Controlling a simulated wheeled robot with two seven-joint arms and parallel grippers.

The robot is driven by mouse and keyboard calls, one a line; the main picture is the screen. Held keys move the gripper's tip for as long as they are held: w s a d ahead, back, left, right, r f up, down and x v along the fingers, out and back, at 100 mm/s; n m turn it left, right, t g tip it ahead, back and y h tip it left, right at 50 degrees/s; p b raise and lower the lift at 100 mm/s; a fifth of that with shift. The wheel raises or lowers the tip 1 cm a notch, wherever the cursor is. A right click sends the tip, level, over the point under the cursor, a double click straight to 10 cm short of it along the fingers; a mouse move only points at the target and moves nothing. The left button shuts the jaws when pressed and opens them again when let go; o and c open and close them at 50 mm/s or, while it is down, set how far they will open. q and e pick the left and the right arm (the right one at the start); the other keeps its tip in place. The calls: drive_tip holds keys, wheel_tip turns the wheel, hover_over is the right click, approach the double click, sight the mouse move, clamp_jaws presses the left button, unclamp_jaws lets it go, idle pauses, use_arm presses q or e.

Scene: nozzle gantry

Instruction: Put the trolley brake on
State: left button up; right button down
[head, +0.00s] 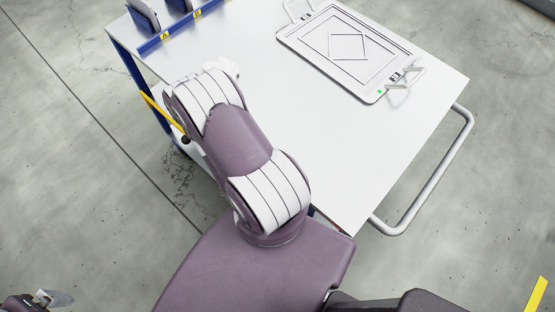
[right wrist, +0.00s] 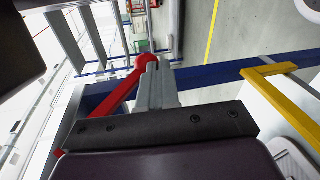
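The trolley (head: 330,140) has a white top and a blue frame, and fills the middle of the head view. In the right wrist view, a red lever with a round red knob (right wrist: 147,61) runs beside a blue frame beam (right wrist: 215,76). My right gripper (right wrist: 152,68) is at the knob, its grey fingers together and overlapping it in the picture. Whether they touch or hold it, I cannot tell. My arm hides this gripper in the head view. What looks like my left gripper (head: 45,298) shows partly at the bottom left corner, away from the trolley.
A tray with wire handles (head: 347,48) lies on the trolley top. A grey push handle (head: 440,182) sticks out at the right. A yellow bar (head: 163,112) is at the left side; a yellow bar (right wrist: 262,71) also shows in the wrist view. The surrounding concrete floor is mostly clear.

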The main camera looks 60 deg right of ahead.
use_arm(q)
wheel_tip(320, 180, down, 6)
drive_tip(key=s+b, duration=0.1)
drive_tip(key=b, duration=0.4)
drive_tip(key=shift+a, duration=0.15)
use_arm(e)
drive_tip(key=s+g, duration=0.1)
drive_tip(key=r+g, duration=0.1)
drive_tip(key=shift+s+a+g, duration=0.15)
drive_tip(key=shift+s+g, duration=0.15)
drive_tip(key=shift+s, duration=0.1)
drive_tip(key=shift+r, duration=0.1)
